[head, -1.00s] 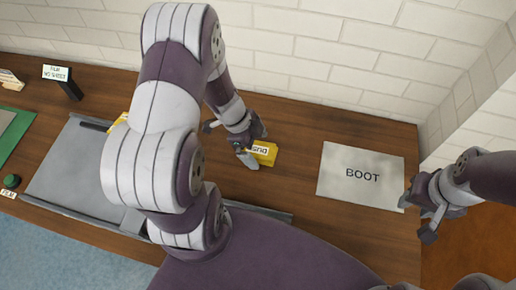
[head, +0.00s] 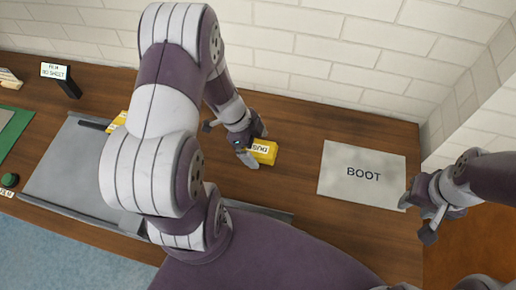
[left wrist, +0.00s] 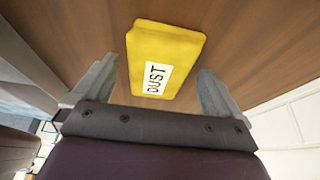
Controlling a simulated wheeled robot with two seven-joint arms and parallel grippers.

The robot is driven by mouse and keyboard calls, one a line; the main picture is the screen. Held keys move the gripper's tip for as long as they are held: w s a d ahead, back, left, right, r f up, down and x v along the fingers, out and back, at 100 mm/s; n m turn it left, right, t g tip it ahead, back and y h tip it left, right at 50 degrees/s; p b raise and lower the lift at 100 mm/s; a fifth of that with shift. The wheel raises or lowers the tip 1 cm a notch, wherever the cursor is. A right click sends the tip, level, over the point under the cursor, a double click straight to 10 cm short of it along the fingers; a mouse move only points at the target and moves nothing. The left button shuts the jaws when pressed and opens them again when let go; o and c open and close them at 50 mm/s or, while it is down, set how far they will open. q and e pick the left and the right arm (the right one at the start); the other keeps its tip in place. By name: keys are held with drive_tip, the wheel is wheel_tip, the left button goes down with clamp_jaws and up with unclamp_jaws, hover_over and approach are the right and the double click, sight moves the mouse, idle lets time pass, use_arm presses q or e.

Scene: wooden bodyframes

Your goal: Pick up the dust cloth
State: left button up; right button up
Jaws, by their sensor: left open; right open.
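The dust cloth is a folded yellow block with a white DUST label (head: 266,152), lying on the wooden table. In the left wrist view the dust cloth (left wrist: 165,48) lies ahead of and between the two open fingers of my left gripper (left wrist: 158,92). In the head view my left gripper (head: 250,150) is at the cloth's left end and partly hides it; I cannot tell whether it touches. My right gripper (head: 430,212) is open and empty, off the table's right side near the BOOT sheet.
A grey sheet marked BOOT (head: 362,174) lies to the right on the table (head: 300,127). A grey tray (head: 75,165) is on the left, with another yellow item (head: 118,121) behind my arm. A small sign (head: 60,77) stands at the back left. A brick wall (head: 330,50) closes the back.

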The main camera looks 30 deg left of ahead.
sight(265, 149)
use_arm(q)
drive_tip(key=shift+c, duration=0.3)
drive_tip(key=c, duration=1.1)
drive_tip(key=shift+r+p, duration=0.4)
drive_tip(key=shift+p, duration=0.3)
drive_tip(key=shift+r, duration=0.25)
drive_tip(key=r, duration=0.3)
drive_tip(key=shift+d+r, duration=0.2)
drive_tip(key=shift+r, duration=0.05)
drive_tip(key=s+d+r, duration=0.1)
drive_tip(key=d+r, duration=0.1)
drive_tip(key=d, duration=0.1)
drive_tip(key=s+d+r, duration=0.1)
drive_tip(key=d+r, duration=0.1)
drive_tip(key=d, duration=0.2)
drive_tip(key=s+d+r+b, duration=0.1)
drive_tip(key=d+r, duration=0.1)
drive_tip(key=d, duration=0.1)
drive_tip(key=shift+s+d+r, duration=0.2)
drive_tip(key=shift+d+r, duration=0.1)
drive_tip(key=shift+d, duration=0.1)
